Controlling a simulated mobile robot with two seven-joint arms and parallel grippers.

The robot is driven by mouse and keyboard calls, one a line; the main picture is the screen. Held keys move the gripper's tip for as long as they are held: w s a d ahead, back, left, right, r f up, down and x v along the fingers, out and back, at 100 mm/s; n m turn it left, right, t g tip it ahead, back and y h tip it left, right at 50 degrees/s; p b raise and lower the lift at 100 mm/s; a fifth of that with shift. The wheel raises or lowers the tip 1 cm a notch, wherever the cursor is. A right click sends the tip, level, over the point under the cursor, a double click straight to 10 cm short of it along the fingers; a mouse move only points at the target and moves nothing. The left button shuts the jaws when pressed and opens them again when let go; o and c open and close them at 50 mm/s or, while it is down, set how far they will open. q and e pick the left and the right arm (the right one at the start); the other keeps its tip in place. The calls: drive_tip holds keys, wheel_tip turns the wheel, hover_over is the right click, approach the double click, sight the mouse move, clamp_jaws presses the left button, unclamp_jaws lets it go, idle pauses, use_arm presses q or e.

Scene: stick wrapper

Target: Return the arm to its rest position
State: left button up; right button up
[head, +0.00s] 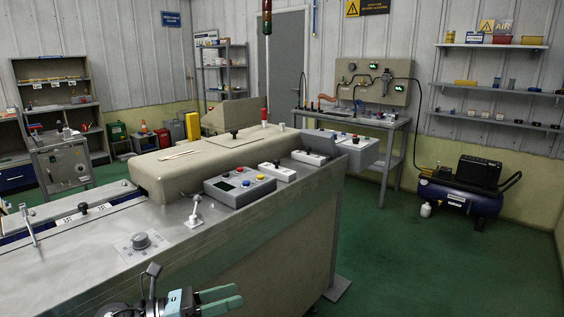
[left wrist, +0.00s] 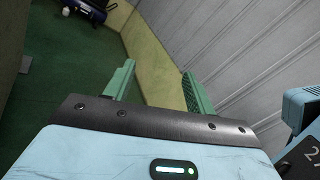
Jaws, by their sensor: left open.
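My left gripper (head: 222,300) is at the bottom of the head view, in front of the near side of the wrapper machine (head: 262,242) and apart from its controls. Its two green fingers point to the right. In the left wrist view the fingers of my left gripper (left wrist: 155,85) stand wide apart, with nothing between them; floor and wall show beyond. My right gripper is not in either view.
The machine's top carries a dial (head: 140,241), a white lever (head: 195,211) and a grey button box (head: 239,186). Green floor (head: 450,265) is clear to the right. A blue compressor (head: 462,195) stands by the right wall. A workbench (head: 355,118) stands at the back.

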use_arm(q)
drive_tip(key=s+a+f+n+t+y, duration=0.2)
drive_tip(key=s+a+f+n+y, duration=0.35)
drive_tip(key=n, duration=0.55)
drive_tip(key=s+a+f+n+t+y, duration=0.1)
drive_tip(key=s+a+f+n+y, duration=0.1)
drive_tip(key=s+f+n+y, duration=0.65)
drive_tip(key=s+a+f+n+t+y, duration=0.3)
drive_tip(key=f+n, duration=0.4)
drive_tip(key=n, duration=0.8)
drive_tip(key=s+a+f+n+g, duration=0.15)
drive_tip(key=s+n+g, duration=0.4)
drive_tip(key=s, duration=1.05)
drive_tip(key=s+f+n+g, duration=0.25)
drive_tip(key=s+g, duration=0.65)
drive_tip(key=s, duration=0.8)
drive_tip(key=w+d+t+h+p, duration=0.2)
drive_tip(key=w+t+p, duration=0.5)
drive_tip(key=w+t, duration=0.3)
drive_tip(key=shift+w+d+f, duration=0.25)
drive_tip(key=shift+w+d, duration=0.1)
drive_tip(key=shift+w, duration=0.7)
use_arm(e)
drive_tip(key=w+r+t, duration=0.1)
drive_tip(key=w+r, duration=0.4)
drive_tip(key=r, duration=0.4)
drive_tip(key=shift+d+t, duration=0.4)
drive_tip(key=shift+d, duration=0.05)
